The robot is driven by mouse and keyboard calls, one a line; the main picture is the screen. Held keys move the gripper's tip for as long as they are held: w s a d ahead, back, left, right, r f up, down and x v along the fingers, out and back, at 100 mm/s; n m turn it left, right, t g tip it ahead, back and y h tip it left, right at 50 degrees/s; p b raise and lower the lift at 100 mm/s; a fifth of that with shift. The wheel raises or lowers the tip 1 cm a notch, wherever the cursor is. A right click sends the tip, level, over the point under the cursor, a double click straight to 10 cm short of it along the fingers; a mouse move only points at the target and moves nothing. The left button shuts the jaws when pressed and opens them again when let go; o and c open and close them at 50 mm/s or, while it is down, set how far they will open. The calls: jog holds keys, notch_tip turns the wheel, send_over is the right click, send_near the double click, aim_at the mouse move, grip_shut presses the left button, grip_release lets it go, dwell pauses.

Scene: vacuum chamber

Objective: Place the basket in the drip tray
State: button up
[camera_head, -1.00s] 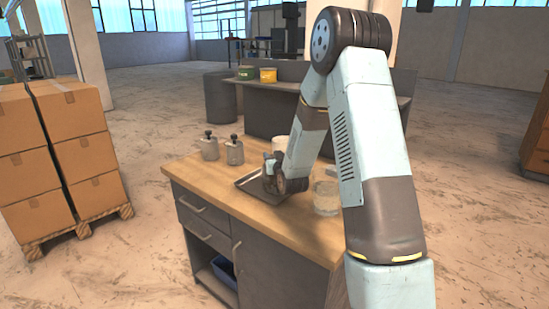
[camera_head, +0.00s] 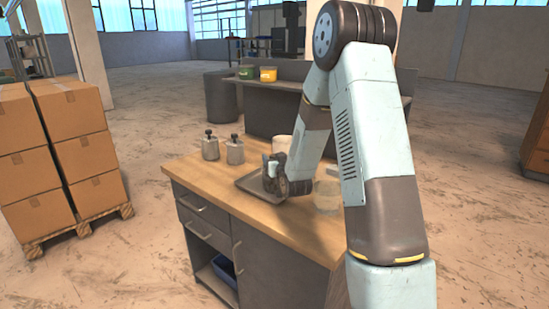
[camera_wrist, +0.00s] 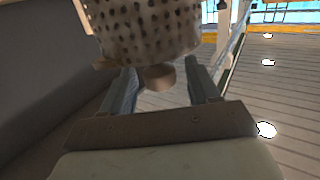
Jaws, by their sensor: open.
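The perforated metal basket (camera_wrist: 145,25) fills the top of the wrist view, and its upper part is cut off. A short rounded stub (camera_wrist: 160,77) below it lies between the two fingers of my gripper (camera_wrist: 162,84). The fingers are apart, one on each side of the stub, and I see no clear grip on it. In the head view my gripper (camera_head: 272,172) is low over the grey drip tray (camera_head: 249,183) on the wooden-topped bench. My wrist hides part of the tray. Whether the basket rests on the tray floor cannot be told.
Two small grey bottles with dark caps (camera_head: 234,151) stand left of the tray. A white cylinder (camera_head: 281,143) stands behind my gripper, and a clear jar (camera_head: 326,196) stands to its right. The front left of the bench top (camera_head: 205,180) is clear.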

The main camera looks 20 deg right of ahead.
jog(key=s+r+g, duration=0.4)
jog(key=s+r, duration=0.1)
jog(key=s, duration=1)
jog(key=s+r+g, duration=0.4)
jog(key=s+r, duration=0.2)
jog(key=s, duration=0.9)
jog(key=s+a+r+g+h, duration=0.1)
jog(key=s+r+g, duration=0.2)
jog(key=s, duration=1.2)
notch_tip(320, 180, up, 3)
jog(key=shift+r+g, duration=0.15)
jog(key=shift+g, duration=0.25)
jog(key=shift+s, duration=0.1)
jog(key=shift+c, duration=1.3)
jog(key=shift+a, duration=0.2)
jog(key=shift+c, duration=0.3)
